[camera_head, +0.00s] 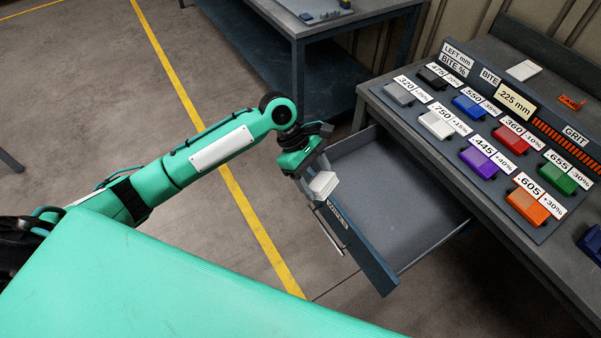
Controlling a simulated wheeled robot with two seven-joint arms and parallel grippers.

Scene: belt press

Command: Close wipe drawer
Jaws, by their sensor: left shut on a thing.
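The wipe drawer (400,205) stands pulled out from under the bench at the right. Its inside is grey and the visible floor looks bare. Its dark blue front panel (372,262) carries a small label and a long bar handle (330,230). My left gripper (314,178) is at the far end of the drawer front. It is shut on a small white pad-like thing (323,185), just above the handle. Whether the gripper or the pad touches the drawer front is unclear. My right gripper is out of view.
The bench top (470,215) holds a board with several coloured blocks and number labels, including an orange block (527,204). Another dark table (300,22) stands behind. The floor left of the drawer is open, with a yellow line (185,100).

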